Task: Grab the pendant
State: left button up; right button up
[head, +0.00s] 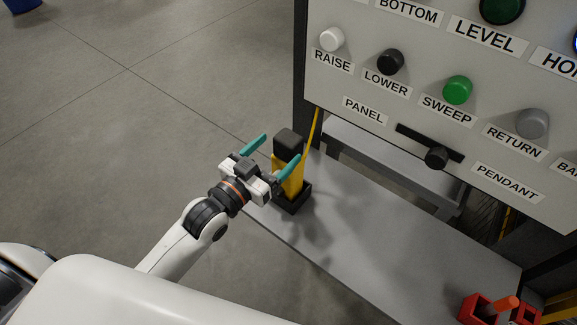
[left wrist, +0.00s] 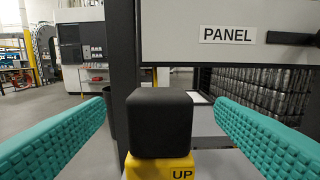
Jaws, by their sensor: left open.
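The pendant (head: 289,180) is a yellow upright box with a black top, standing in a black base on the grey shelf (head: 352,238). A yellow cable rises behind it. My left gripper (head: 272,152) is open, its teal fingers pointing toward the pendant, one on each side in the picture. In the left wrist view the pendant's black top (left wrist: 159,124) sits centred between the two spread fingers, with gaps on both sides. A yellow part marked UP (left wrist: 160,168) shows below it. I cannot tell how far the fingers reach past it. My right gripper is not in view.
A grey control panel (head: 420,110) with labelled buttons and a black selector (head: 437,157) stands above the shelf at the right. Red and orange objects (head: 487,309) are at the shelf's lower right. A dark post (left wrist: 124,60) rises behind the pendant. Open floor lies left.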

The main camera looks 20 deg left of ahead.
aim_at(281, 147)
pick_arm(q)
jog(key=p+x, duration=0.1)
jog(key=x, duration=0.3)
jog(key=shift+w+f+p, duration=0.15)
jog(key=shift+w+p, duration=0.1)
jog(key=shift+p, duration=0.05)
jog(key=shift+w+d+f, duration=0.15)
jog(key=shift+w, duration=0.05)
jog(key=shift+s, duration=0.1)
jog(key=shift+c, duration=0.7)
jog(key=c, duration=1.5)
grip_shut()
